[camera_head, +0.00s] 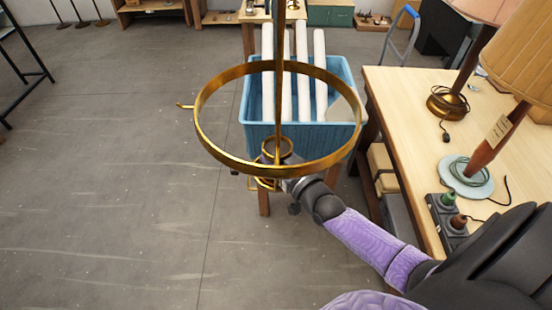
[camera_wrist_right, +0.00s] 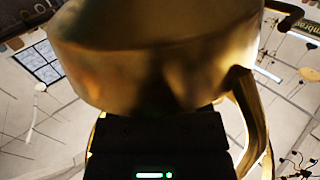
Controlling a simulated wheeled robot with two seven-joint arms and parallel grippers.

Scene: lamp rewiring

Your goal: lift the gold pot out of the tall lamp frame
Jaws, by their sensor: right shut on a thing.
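The tall lamp frame (camera_head: 200,118) is gold. It shows in the head view as a wide ring around a thin upright rod, with a smaller ring low in the middle. My right gripper (camera_head: 277,178) reaches in from the lower right to the small gold parts under the wide ring. In the right wrist view the gold pot (camera_wrist_right: 160,50) fills the top, right against the gripper, which is shut on it. A curved gold strap (camera_wrist_right: 250,115) runs beside it. The fingertips and the pot's base are hidden. My left gripper is not in view.
Behind the frame a blue crate (camera_head: 300,137) holds several white tubes. At the right a wooden bench (camera_head: 405,90) carries lamps with pleated shades and a pale green disc (camera_head: 465,183) with a cord.

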